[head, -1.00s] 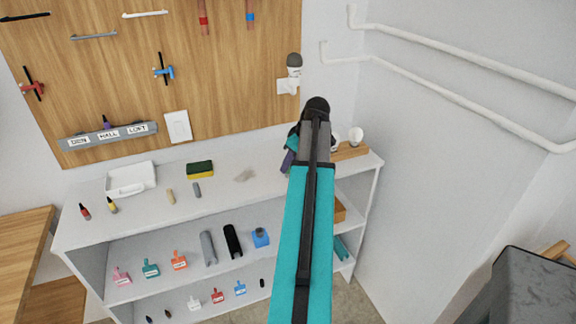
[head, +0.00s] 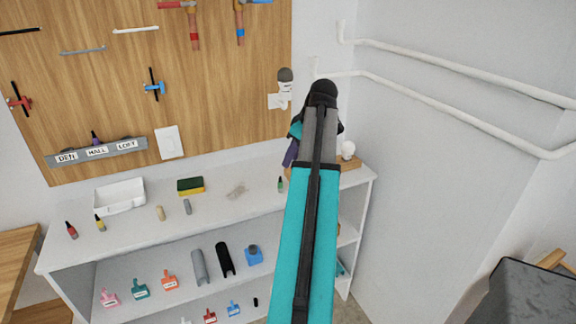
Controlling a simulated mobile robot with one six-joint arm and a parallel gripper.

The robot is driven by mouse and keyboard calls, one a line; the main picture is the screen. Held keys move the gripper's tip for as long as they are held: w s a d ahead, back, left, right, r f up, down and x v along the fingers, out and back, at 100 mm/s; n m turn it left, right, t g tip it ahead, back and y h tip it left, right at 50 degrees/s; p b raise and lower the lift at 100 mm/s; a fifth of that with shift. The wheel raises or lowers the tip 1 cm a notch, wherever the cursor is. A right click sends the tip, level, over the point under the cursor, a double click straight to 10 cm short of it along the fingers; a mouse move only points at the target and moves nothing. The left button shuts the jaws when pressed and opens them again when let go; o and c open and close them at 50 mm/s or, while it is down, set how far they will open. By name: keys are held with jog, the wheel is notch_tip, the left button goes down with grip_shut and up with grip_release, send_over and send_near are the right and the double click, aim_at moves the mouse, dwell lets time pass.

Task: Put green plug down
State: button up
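The green plug (head: 281,185) appears as a small upright piece with a green lower part and dark tip. It is on the white shelf top (head: 235,215), just left of my arm. My gripper (head: 291,154) is seen from behind, above the plug and apart from it. A dark purple part shows at its lower left. My arm hides most of the gripper, so its finger opening does not show.
Red (head: 72,231) and yellow (head: 100,224) plugs, a white tray (head: 120,196) and a sponge (head: 190,186) are on the shelf top. A grey labelled rack (head: 97,152) holds a purple plug. A wooden block (head: 348,162) is right of my arm.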

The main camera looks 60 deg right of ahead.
jog(key=shift+s+r, duration=0.2)
jog(key=shift+r, duration=0.2)
dwell(0.5)
jog(key=shift+s, duration=0.1)
